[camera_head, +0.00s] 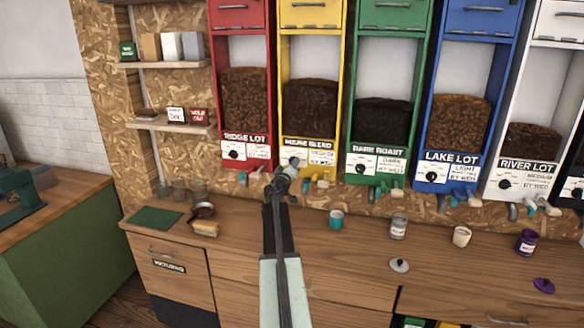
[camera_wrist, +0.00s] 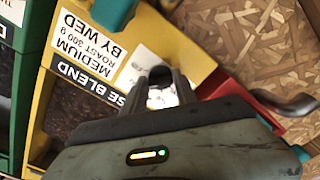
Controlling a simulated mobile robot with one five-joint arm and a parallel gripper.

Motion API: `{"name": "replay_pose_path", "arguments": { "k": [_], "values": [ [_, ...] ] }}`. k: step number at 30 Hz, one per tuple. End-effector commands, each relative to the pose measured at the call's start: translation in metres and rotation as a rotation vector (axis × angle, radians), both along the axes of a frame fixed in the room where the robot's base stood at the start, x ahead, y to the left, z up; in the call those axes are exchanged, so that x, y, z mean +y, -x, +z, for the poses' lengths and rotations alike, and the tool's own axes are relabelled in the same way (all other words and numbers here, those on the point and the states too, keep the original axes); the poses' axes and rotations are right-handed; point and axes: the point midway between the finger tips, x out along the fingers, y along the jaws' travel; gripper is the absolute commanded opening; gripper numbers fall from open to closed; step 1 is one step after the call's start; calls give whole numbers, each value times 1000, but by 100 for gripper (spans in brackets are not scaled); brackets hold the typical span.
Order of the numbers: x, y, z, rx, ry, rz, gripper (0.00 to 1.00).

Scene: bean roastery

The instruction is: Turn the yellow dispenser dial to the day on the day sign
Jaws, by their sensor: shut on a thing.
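The yellow dispenser (camera_head: 343,70) labelled HOUSE BLEND stands second from the left in the dispenser row. My gripper (camera_head: 291,166) is at its front, over the left part of the white dial plate. In the wrist view my gripper (camera_wrist: 160,82) is shut on the dark dial knob (camera_wrist: 160,97), with a finger on each side. The plate's day marks and the knob's pointer are mostly hidden by my gripper. The dispenser's label (camera_wrist: 88,40) reads MEDIUM, ROAST 300 g, BY WED. I cannot make out which small sign is the day sign.
Red (camera_head: 242,120), green (camera_head: 380,125), blue (camera_head: 455,120) and white (camera_head: 530,140) dispensers flank the yellow one, with chutes and levers below. The wooden counter (camera_head: 350,270) holds a teal cup (camera_head: 336,219), jars and lids. Small signs stand on the left shelf (camera_head: 165,126).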

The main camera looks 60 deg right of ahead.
Motion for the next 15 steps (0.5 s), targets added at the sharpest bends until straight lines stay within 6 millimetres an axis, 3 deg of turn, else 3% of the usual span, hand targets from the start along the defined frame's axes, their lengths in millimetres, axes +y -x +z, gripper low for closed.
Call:
{"name": "replay_pose_path", "arguments": {
  "k": [2,3,5,15],
  "values": [
    [1,1,-1,-2,-2,-2,0],
    [1,1,-1,-2,-2,-2,37],
    [1,1,-1,-2,-1,-1,54],
    [2,1,0,0,0,0,56]
  ]
}}
